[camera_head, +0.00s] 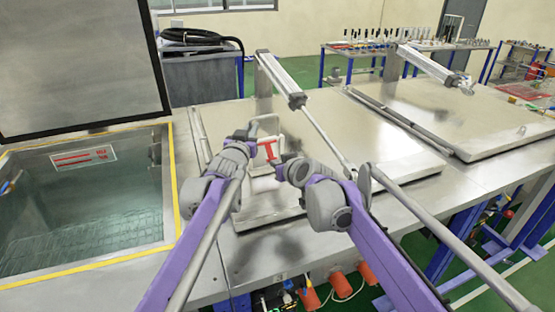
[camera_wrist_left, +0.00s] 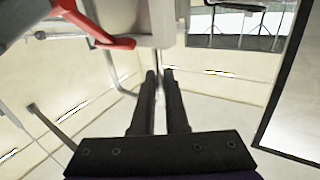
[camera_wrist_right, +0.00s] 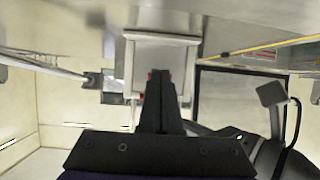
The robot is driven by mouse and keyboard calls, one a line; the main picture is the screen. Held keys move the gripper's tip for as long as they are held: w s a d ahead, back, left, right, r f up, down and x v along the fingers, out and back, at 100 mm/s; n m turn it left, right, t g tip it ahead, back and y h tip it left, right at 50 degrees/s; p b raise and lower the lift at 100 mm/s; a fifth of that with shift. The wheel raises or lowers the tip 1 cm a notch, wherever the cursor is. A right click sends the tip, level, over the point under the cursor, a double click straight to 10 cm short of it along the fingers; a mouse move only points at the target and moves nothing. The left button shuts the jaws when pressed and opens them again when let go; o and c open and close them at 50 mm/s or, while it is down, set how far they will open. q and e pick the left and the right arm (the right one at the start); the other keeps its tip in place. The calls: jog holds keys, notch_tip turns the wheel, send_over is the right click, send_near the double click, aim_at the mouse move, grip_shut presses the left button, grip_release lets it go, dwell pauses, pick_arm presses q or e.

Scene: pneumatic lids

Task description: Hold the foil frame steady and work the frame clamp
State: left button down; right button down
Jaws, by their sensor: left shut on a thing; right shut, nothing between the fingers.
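The foil frame (camera_head: 266,118) shows as a pale metal loop above the near bench lid, partly hidden by my arms. The red frame clamp (camera_head: 268,149) sits just below it; its red lever is large at the upper left of the left wrist view (camera_wrist_left: 95,28). My left gripper (camera_wrist_left: 158,74) is shut on a thin metal part of the frame. My right gripper (camera_wrist_right: 160,74) is shut and empty, its tips in front of a grey plate (camera_wrist_right: 163,58). Small red bits show beside those tips. Whether they touch the clamp I cannot tell.
A water tank (camera_head: 85,215) with a yellow edge and a raised dark lid (camera_head: 78,65) lies to the left. A pneumatic cylinder (camera_head: 280,78) slants over the near lid (camera_head: 380,160). Another closed lid (camera_head: 455,115) lies to the right. Tables stand behind.

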jog(key=shift+w+f, duration=0.1)
jog(key=shift+f, duration=0.1)
jog(key=shift+r, duration=0.15)
jog(key=shift+r, duration=0.7)
